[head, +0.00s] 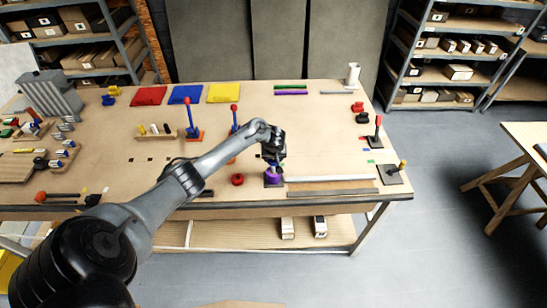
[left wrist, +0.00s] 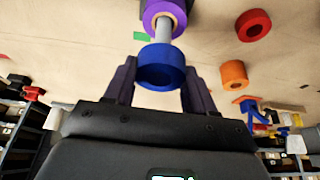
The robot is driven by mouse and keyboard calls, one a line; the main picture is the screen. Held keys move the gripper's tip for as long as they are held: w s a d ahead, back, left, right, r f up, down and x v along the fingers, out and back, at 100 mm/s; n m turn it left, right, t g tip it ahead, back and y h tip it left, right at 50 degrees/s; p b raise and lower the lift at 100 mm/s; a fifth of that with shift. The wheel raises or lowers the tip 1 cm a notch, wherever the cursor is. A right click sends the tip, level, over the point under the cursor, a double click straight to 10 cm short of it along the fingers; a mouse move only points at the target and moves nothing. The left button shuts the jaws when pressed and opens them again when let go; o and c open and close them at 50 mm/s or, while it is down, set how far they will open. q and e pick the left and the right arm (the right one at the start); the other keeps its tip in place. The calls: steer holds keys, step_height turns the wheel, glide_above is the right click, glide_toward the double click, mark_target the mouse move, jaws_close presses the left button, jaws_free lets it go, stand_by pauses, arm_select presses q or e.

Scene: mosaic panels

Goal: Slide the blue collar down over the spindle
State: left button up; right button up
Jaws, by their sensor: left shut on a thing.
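My left gripper (left wrist: 160,82) is shut on the blue collar (left wrist: 162,64), one dark finger on each side of it. The grey spindle (left wrist: 164,32) shows between the blue collar and a purple collar (left wrist: 177,14) in the left wrist view. The blue collar hides the spindle's near end, so I cannot tell whether the spindle is inside its hole. In the head view my left gripper (head: 272,160) is above the purple collar (head: 273,173), which sits low on a dark base (head: 273,183). My right gripper is not in view.
A red ring (head: 237,179) lies left of the base; it also shows in the left wrist view (left wrist: 253,25), near an orange ring (left wrist: 234,75). Upright posts with red knobs (head: 234,108) stand further back. Long grey bars (head: 330,191) lie to the right.

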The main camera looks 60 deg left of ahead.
mark_target(273, 167)
arm_select(q)
steer(key=shift+f+b, duration=1.9)
steer(key=shift+f, duration=1.5)
steer(key=o, duration=1.4)
steer(key=shift+c, duration=0.2)
steer(key=shift+o, duration=0.4)
steer(key=p+v, duration=0.3)
steer(key=v, duration=0.8)
